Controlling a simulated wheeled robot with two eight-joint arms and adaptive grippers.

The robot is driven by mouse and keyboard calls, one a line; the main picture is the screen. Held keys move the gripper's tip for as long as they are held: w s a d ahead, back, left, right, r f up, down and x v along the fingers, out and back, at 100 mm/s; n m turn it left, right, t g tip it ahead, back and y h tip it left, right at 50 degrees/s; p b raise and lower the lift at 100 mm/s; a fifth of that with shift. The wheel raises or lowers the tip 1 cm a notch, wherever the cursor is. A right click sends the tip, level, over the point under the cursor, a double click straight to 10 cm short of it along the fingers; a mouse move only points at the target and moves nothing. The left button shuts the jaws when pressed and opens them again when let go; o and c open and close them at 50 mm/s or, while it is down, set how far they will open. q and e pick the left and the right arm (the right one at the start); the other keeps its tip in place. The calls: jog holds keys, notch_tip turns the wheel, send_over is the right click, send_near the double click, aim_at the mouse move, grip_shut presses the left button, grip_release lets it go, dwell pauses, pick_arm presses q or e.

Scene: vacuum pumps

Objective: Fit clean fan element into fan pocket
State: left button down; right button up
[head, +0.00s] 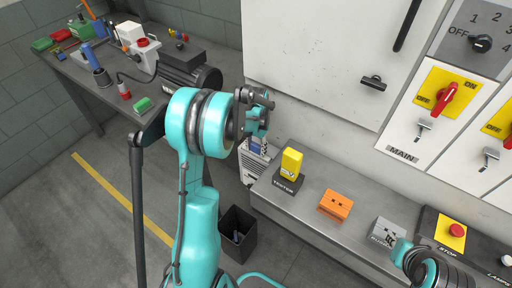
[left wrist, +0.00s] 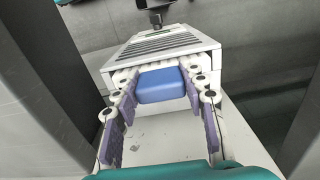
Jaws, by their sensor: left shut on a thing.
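My left gripper (head: 258,122) is over the white louvred unit (head: 251,165) beside the bench. It is shut on a blue block, the fan element (left wrist: 163,84), which shows between the two padded fingers in the left wrist view. In the head view the blue element (head: 257,145) shows only partly, below the fingers at the top of the unit. The white unit also shows in the left wrist view (left wrist: 165,43), with slots, right behind the element. I cannot make out the fan pocket or tell whether the element is inside it. My right gripper's fingers are not visible.
The grey bench (head: 300,207) holds a yellow block on a dark base (head: 290,165), an orange block (head: 336,204) and a grey block (head: 386,233). A dark bin (head: 238,235) stands on the floor. A white cabinet (head: 320,60) rises behind.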

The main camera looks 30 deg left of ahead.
pick_arm(q)
jog(key=shift+f, duration=0.4)
dwell(0.5)
jog(key=c, duration=0.8)
grip_release()
notch_tip(320, 180, up, 12)
jog(key=shift+s, duration=0.1)
dwell(0.4)
